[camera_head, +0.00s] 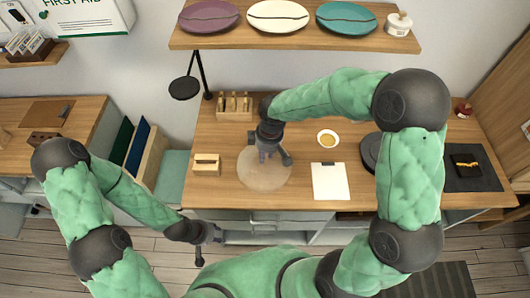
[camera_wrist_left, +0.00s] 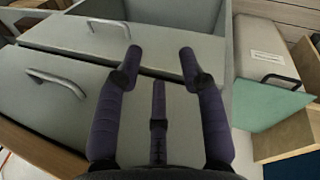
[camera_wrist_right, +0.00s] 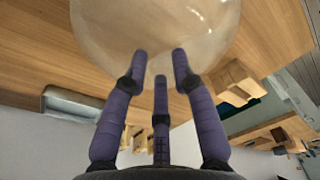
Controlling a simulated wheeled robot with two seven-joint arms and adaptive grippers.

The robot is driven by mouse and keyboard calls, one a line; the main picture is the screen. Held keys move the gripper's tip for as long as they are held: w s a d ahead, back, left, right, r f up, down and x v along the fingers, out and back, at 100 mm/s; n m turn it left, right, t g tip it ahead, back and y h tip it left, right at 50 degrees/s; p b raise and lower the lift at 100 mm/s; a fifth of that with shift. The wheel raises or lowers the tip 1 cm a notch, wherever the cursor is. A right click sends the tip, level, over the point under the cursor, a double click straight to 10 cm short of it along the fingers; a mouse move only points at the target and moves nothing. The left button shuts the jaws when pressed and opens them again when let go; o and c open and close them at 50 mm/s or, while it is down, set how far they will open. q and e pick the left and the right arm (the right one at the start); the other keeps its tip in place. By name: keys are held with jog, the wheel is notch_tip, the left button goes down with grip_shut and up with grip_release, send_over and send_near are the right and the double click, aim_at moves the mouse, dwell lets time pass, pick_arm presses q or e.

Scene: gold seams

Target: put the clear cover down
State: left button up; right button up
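The clear cover (camera_head: 255,178) shows as a faint, see-through round shape over the middle of the wooden table. In the right wrist view it is a glassy dome (camera_wrist_right: 155,30) at the top, its edge by the fingertips. My right gripper (camera_head: 272,155) points down at it; the right wrist view shows its fingers (camera_wrist_right: 159,62) spread a little narrower than the left's, overlapping the dome's edge. I cannot tell whether they grip it or whether the dome rests on the table. My left gripper (camera_head: 208,240) is open and empty in front of drawers; its fingers (camera_wrist_left: 160,62) show apart.
On the table (camera_head: 225,140) stand a wooden block (camera_head: 207,165), a slotted holder (camera_head: 235,107), a small bowl (camera_head: 328,139), a white sheet (camera_head: 330,181) and a dark tray (camera_head: 485,180). A black lamp (camera_head: 185,88) hangs at left. A shelf of plates (camera_head: 278,16) is behind.

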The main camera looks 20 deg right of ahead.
aim_at(269, 160)
jog(key=shift+o, duration=1)
jog(key=shift+r, duration=0.1)
jog(key=shift+r, duration=0.35)
notch_tip(269, 160, up, 11)
jog(key=d+p, duration=0.1)
jog(key=p, duration=0.1)
jog(key=shift+s+r+p, duration=0.15)
jog(key=shift+s+p, duration=0.15)
jog(key=shift+s, duration=0.1)
jog(key=shift+d, duration=0.1)
